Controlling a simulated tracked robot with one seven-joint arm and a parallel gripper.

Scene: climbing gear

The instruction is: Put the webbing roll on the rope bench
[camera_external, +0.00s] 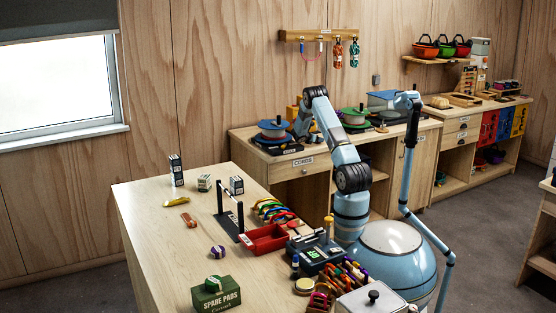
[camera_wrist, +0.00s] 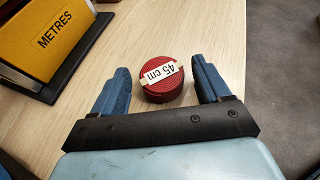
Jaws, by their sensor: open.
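A round red roll (camera_wrist: 162,79) with a pale strip reading "45 cm" lies on a wooden top in the wrist view; it looks like the webbing roll. My gripper (camera_wrist: 165,78) is open, with one blue finger on each side of the roll and a visible gap to each. In the external view my arm reaches over the back bench (camera_external: 298,168) marked "CORDS", with the gripper end (camera_external: 303,130) near the spools. The roll cannot be made out there. A large wooden table (camera_external: 150,215) stands in front; I cannot tell which surface is the rope bench.
A yellow "METRES" block (camera_wrist: 50,38) on a dark base stands left of the roll. Cord spools (camera_external: 273,131) stand on the back bench.

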